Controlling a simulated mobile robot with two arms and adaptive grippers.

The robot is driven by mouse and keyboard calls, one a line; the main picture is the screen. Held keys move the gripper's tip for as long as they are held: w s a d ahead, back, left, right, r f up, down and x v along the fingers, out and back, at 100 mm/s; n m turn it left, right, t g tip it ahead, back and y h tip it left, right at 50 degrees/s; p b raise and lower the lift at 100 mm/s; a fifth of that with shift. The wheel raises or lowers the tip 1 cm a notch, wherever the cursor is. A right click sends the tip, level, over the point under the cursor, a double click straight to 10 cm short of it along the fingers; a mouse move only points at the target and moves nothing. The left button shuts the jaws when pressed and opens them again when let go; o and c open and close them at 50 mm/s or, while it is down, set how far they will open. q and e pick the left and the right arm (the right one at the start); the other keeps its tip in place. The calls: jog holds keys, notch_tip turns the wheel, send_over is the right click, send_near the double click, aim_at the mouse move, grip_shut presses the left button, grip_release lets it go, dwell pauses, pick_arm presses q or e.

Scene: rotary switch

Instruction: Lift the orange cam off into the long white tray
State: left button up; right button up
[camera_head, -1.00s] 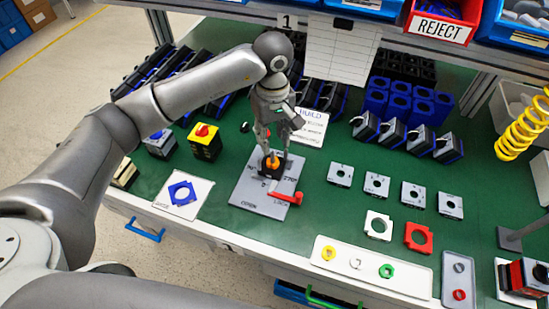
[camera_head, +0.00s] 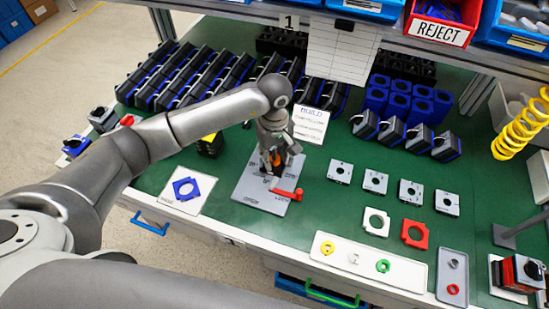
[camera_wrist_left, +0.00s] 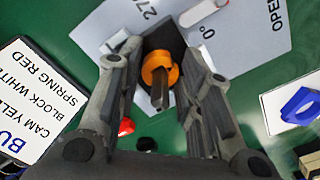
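The orange cam (camera_wrist_left: 158,68) sits on a dark block on the grey fixture plate (camera_wrist_left: 240,40). In the head view it is mostly hidden by the gripper. My left gripper (camera_head: 274,168) points down over the block; in the left wrist view its fingers (camera_wrist_left: 160,70) are apart, on either side of the cam. I see no clear contact with it. The long white tray (camera_head: 336,257) lies at the front edge, right of the fixture, with yellow, pale and green rings in it. My right gripper is not in view.
A red lever (camera_head: 287,194) sticks out at the fixture's right side. A white card with a blue frame (camera_head: 186,189) lies to its left. White (camera_head: 376,222) and red (camera_head: 415,234) square plates lie behind the tray. Green mat between fixture and tray is clear.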

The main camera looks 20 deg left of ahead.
pick_arm(q)
jog(key=shift+c, duration=1)
notch_tip(320, 180, up, 10)
jog(key=shift+b, duration=1.05)
jog(key=shift+r, duration=0.15)
notch_tip(320, 180, up, 8)
jog(key=p, duration=0.4)
jog(key=shift+r, duration=0.1)
dwell(0.3)
